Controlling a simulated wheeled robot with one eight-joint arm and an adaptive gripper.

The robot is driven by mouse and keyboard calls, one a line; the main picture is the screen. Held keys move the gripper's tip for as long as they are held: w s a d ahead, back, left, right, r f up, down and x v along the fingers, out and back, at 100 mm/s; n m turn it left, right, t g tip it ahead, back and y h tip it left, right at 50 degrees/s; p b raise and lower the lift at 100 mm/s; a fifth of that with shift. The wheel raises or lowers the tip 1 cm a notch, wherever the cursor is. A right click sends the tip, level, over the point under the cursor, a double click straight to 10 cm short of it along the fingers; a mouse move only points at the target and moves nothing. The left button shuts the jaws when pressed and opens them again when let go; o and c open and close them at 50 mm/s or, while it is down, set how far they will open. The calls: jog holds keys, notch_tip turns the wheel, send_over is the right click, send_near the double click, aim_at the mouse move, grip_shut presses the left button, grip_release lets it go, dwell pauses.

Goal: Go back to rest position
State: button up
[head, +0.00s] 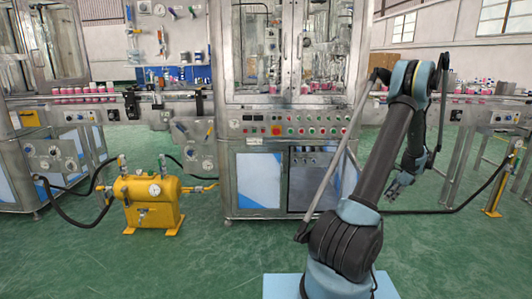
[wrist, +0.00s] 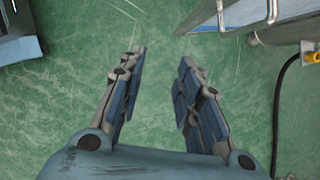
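My gripper (wrist: 162,65) shows in the wrist view with its two fingers apart and nothing between them. Green floor shows beyond the fingertips. In the head view my gripper (head: 397,187) hangs low at the right of the crimping machine (head: 285,120), with my arm folded over above it. The gripper is in the air, apart from the machine's lower cabinet. Its fingers are small in the head view.
A yellow tank (head: 148,200) with black hoses stands on the floor at left. Conveyors with pink-and-white cans (head: 88,90) run on both sides of the machine. A yellow post (head: 496,190) with a black hose stands at right. The green floor (head: 180,265) in front is clear.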

jog(key=s+a+r+n+h, duration=0.1)
jog(key=s+a+r+n, duration=0.3)
jog(key=a+r, duration=0.4)
jog(key=s+a+r+n, duration=0.35)
jog(key=a+r, duration=0.25)
jog(key=a, duration=0.4)
jog(key=s+a+r+n+h, duration=0.1)
jog(key=s+a+r+n, duration=0.25)
jog(key=a+r, duration=0.5)
jog(key=s+a+n+h, duration=0.1)
jog(key=s+a+n, duration=0.4)
jog(key=s+a, duration=0.75)
jog(key=s+a+f+n, duration=0.1)
jog(key=s+f+n, duration=0.2)
jog(key=s, duration=0.4)
jog(key=s+a+f+n+h, duration=0.1)
jog(key=s+a+f+n, duration=0.1)
jog(key=s+f+n, duration=0.2)
jog(key=s+f, duration=0.1)
jog(key=s, duration=0.2)
jog(key=shift+s+a+n, duration=0.15)
jog(key=shift+s+n, duration=0.1)
jog(key=shift+n, duration=0.05)
